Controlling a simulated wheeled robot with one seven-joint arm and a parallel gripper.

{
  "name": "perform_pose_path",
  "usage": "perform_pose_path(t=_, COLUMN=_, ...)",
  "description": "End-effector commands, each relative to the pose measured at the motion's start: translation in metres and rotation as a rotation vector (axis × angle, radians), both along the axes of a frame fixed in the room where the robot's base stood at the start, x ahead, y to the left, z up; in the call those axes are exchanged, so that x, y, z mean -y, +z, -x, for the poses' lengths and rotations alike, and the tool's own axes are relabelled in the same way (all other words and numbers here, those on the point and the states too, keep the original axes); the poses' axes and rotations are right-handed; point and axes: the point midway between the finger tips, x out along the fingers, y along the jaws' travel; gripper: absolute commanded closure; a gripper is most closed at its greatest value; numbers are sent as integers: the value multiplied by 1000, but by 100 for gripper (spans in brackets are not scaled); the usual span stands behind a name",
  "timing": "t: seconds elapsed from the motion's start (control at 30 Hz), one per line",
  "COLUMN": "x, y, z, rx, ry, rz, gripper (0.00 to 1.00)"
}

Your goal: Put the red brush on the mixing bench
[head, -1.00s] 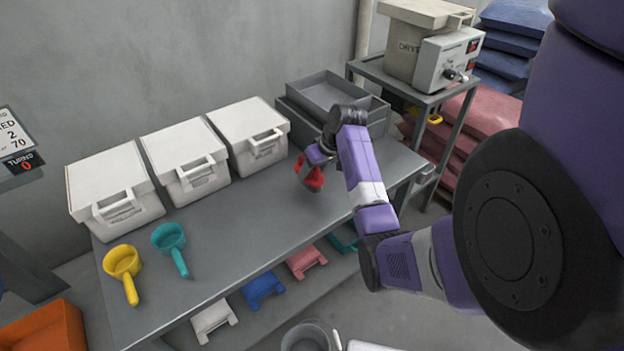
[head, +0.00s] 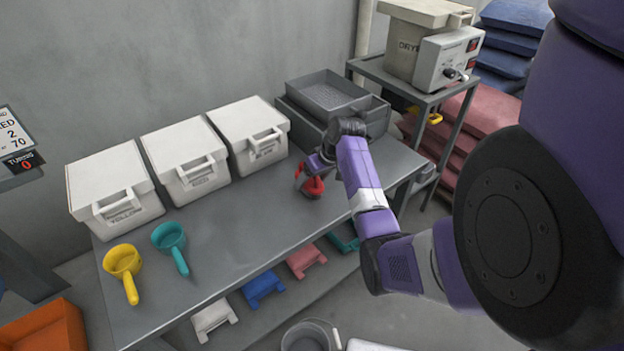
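The red brush (head: 313,187) is at the right part of the grey mixing bench (head: 240,225), in front of the grey trays. It is low at the bench top, with its dark underside towards the surface. I cannot tell for certain whether it touches the bench. My gripper (head: 311,172) is at the brush, pointing down and left, and appears shut on it. The fingertips are small and partly hidden by the brush and my wrist.
Three white lidded bins (head: 190,165) line the wall. Grey trays (head: 328,95) stand close behind my wrist. A yellow scoop (head: 122,262) and a teal scoop (head: 170,240) lie at the left. The bench's middle is clear.

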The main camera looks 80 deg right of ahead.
Motion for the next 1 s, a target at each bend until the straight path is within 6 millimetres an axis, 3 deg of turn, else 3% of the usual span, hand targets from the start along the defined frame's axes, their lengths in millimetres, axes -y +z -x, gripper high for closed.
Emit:
perform_pose_path(t=0.23, x=0, y=11, z=3, rx=2, ry=-1, rz=3, gripper=27)
perform_pose_path(t=0.7, x=-12, y=91, z=37, rx=2, ry=-1, rz=3, gripper=27)
perform_pose_path(t=1.0, x=-16, y=112, z=46, rx=1, ry=0, rz=0, gripper=27)
